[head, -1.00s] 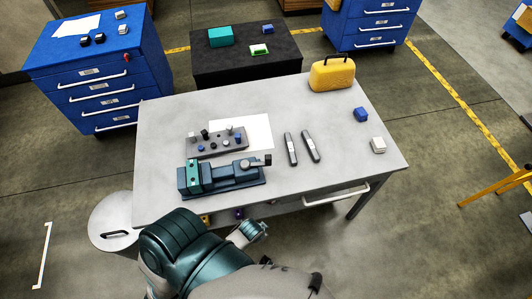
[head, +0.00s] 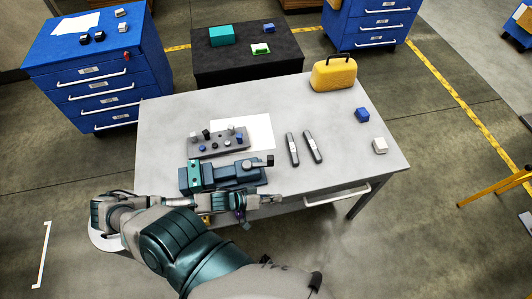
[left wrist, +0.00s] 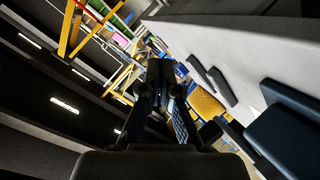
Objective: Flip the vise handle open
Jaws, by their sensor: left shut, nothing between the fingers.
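The teal and dark blue vise (head: 222,176) sits near the front edge of the grey table, its length running left to right. The handle's exact angle is too small to tell. My left gripper (head: 274,199) is in front of the vise, by the table's front edge, pointing right. It looks apart from the handle. In the left wrist view, the left gripper's fingers (left wrist: 166,95) are shut and empty, and part of the vise (left wrist: 285,140) shows at the right. My right gripper is not in view.
Behind the vise stand a grey holder with small parts (head: 218,144) and a white sheet (head: 258,132). Two dark tools (head: 303,148) lie to the right. A yellow case (head: 334,73), a blue block (head: 362,115) and a white block (head: 380,146) are farther right. The right front of the table is clear.

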